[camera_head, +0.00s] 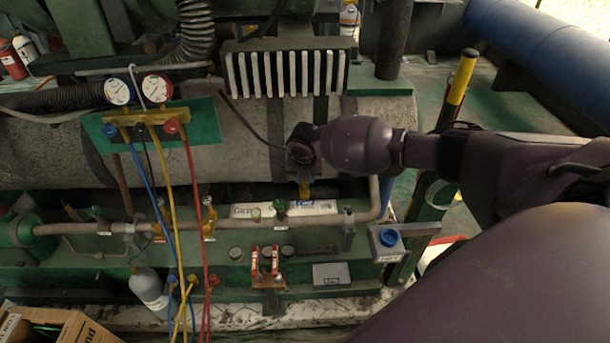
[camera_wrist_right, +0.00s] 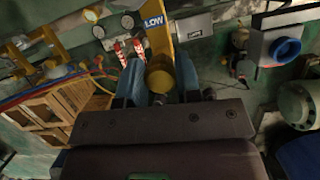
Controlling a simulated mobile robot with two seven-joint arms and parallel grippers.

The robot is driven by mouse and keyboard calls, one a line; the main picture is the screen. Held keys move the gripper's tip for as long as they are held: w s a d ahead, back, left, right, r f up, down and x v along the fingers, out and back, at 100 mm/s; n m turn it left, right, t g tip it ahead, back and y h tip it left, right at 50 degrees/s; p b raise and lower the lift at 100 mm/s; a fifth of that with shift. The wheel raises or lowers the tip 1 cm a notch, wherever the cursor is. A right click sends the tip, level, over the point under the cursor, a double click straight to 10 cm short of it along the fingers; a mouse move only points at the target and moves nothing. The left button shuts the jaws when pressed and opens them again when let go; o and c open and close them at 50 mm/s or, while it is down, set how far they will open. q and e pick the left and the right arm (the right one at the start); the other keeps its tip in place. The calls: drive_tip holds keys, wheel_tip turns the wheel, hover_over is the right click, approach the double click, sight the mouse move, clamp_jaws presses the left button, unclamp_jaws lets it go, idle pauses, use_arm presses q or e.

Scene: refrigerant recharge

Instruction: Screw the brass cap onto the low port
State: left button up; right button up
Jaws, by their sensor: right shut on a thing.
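My right gripper (camera_head: 303,172) reaches in from the right, pointing down over the pipework in the head view. In the right wrist view, the blue fingers of this gripper (camera_wrist_right: 160,75) are shut on the brass cap (camera_wrist_right: 159,78), a gold cylinder between them. A yellow bracket with a blue "LOW" label (camera_wrist_right: 154,21) lies just beyond the cap. A bit of yellow (camera_head: 305,190) shows under the gripper in the head view. The low port itself is hidden, so I cannot tell whether cap and port touch. My left gripper is not in view.
A gauge panel (camera_head: 203,124) with blue, yellow and red hoses hangs at the left. A grey box with a blue round part (camera_head: 388,238) stands right of the gripper. Red-handled parts (camera_head: 265,262) are below. A cardboard box (camera_head: 75,330) is at bottom left.

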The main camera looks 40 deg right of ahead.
idle(0.6)
idle(0.3)
drive_tip(key=shift+f, duration=0.5)
idle(0.4)
drive_tip(key=shift+f, duration=0.25)
drive_tip(key=shift+f+b, duration=0.15)
drive_tip(key=shift+b, duration=0.15)
drive_tip(key=shift+f, duration=0.15)
